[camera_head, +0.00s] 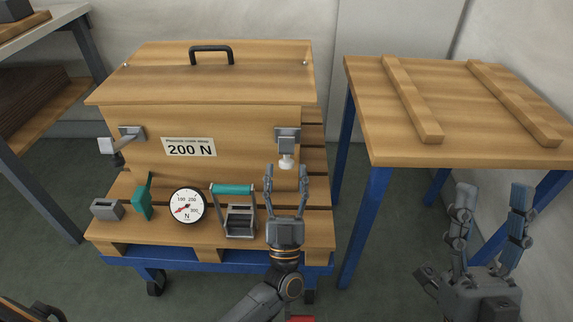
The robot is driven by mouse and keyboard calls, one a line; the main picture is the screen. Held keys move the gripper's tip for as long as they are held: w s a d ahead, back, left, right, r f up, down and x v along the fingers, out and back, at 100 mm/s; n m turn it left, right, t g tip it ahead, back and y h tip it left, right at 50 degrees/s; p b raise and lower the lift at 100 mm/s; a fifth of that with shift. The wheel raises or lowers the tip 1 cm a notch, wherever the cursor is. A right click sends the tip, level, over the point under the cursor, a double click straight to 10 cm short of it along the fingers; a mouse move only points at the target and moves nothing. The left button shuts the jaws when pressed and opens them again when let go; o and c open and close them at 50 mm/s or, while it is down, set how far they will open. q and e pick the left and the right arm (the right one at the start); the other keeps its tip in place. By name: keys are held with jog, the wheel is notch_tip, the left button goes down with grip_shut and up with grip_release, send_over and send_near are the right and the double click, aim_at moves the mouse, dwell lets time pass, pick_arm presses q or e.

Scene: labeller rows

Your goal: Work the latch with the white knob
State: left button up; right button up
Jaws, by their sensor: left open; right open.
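The latch (288,137) with the white knob (286,162) is a grey metal fitting at the right end of the wooden box's front. The knob hangs at its lower end. My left gripper (285,175) is open and points at the box, its two fingers just below and to either side of the knob. I cannot tell whether it touches the knob. My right gripper (493,195) is open and empty at the lower right, far from the latch. The wooden box (240,143) has its lid (160,75) down.
Another latch (131,133) with its arm swung out sits at the box's left end. A dial gauge (188,205), a green-handled tool (238,210), a green piece (142,202) and a grey block (106,209) stand on the slatted cart (150,235). A wooden table (460,100) stands right.

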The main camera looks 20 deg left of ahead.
aim_at(286, 168)
pick_arm(q)
jog(key=shift+x, duration=1.55)
jog(key=shift+c, duration=0.2)
grip_shut()
